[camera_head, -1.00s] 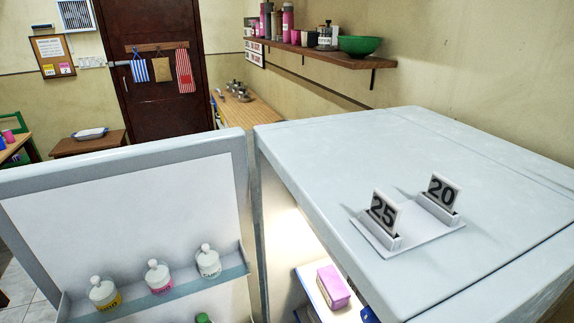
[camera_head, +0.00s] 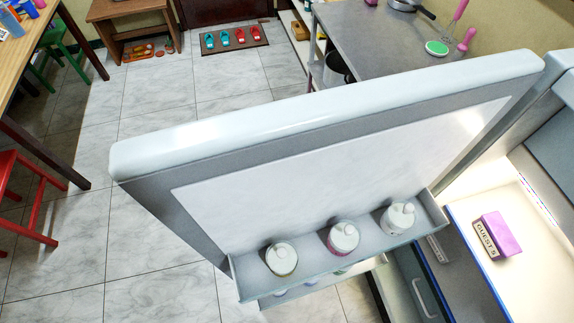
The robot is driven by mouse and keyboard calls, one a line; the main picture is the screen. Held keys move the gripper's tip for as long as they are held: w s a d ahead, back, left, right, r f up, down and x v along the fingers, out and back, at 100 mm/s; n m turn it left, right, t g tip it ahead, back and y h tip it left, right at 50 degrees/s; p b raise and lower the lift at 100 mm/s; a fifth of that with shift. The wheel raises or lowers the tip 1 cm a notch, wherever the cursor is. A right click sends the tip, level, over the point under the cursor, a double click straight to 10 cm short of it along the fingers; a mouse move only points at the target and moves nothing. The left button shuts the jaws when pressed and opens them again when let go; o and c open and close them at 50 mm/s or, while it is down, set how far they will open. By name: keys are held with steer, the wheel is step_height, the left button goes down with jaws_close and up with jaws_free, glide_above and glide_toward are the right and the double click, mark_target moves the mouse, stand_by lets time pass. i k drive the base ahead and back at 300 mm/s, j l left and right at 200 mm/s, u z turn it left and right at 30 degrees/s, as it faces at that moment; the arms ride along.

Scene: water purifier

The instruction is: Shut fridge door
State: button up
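The fridge door (camera_head: 330,125) stands wide open and swung out to the left of the fridge, its inner side facing me. Its door shelf (camera_head: 236,282) holds three white lidded jars, the left jar (camera_head: 281,259), the middle jar (camera_head: 343,237) and the right jar (camera_head: 398,217). The door's hinge side is at the upper right, by the fridge body. My gripper is not in view.
A wooden table (camera_head: 20,60) and a red stool (camera_head: 35,200) stand at the left. A grey counter (camera_head: 400,40) with a pan lies behind the door. A mat with slippers (camera_head: 235,38) lies at the back. Tiled floor (camera_head: 150,250) is clear left of the door.

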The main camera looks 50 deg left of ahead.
mark_target(231, 185)
steer(key=j, duration=0.4)
steer(key=k+j+z, duration=0.15)
steer(key=j, duration=0.65)
steer(key=k+j+z, duration=0.1)
steer(key=j, duration=0.3)
steer(key=k+j+z, duration=0.1)
steer(key=j, duration=0.3)
steer(key=k+j, duration=0.15)
steer(key=j, duration=0.2)
steer(key=k+j+z, duration=0.1)
steer(key=j, duration=0.3)
steer(key=k+j+u, duration=0.45)
steer(key=k+u, duration=0.15)
steer(key=k, duration=0.05)
